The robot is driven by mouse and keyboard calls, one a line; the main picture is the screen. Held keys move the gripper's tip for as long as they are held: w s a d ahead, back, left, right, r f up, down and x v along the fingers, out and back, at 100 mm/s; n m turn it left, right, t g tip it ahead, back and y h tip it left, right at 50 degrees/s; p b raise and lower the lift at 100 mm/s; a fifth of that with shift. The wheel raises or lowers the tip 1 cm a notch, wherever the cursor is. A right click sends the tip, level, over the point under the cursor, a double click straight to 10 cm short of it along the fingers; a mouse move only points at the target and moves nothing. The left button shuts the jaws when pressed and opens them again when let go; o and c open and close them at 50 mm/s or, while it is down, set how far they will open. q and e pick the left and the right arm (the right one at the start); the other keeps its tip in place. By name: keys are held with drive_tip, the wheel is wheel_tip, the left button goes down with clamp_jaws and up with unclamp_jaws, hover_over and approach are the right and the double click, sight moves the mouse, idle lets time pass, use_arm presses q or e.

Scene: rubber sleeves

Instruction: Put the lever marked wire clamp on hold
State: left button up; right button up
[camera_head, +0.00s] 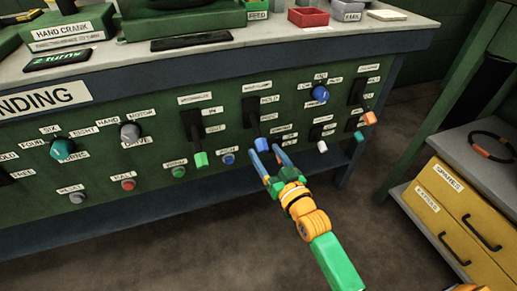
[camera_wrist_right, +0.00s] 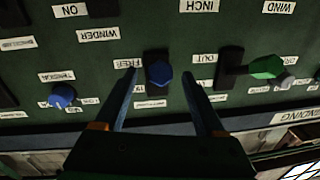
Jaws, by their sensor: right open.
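The lever with a blue handle (camera_head: 262,143) hangs down from a black slot plate on the green panel. A HOLD label (camera_head: 270,99) is beside the plate's upper part; the title above it is too small to read. The handle points down, and in the upside-down right wrist view it shows as a blue end (camera_wrist_right: 159,74) beside a FREE label (camera_wrist_right: 127,63). My right gripper (camera_head: 269,157) is open, its fingers on either side of the blue handle near the tips. I cannot tell whether either finger touches it. My left gripper is not in view.
A green-handled lever (camera_head: 201,159) is to the left, an orange-handled lever (camera_head: 370,118) to the right. A blue knob (camera_head: 320,93) is up and right. Small buttons line the panel's lower part. A yellow drawer cabinet (camera_head: 455,215) stands at right.

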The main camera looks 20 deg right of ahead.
sight(258, 143)
drive_tip(key=w, duration=0.1)
drive_tip(key=w+b, duration=0.1)
drive_tip(key=w, duration=0.3)
drive_tip(key=shift+w+a, duration=0.15)
drive_tip(key=shift+a, duration=0.25)
drive_tip(key=shift+f, duration=0.1)
clamp_jaws()
idle(0.9)
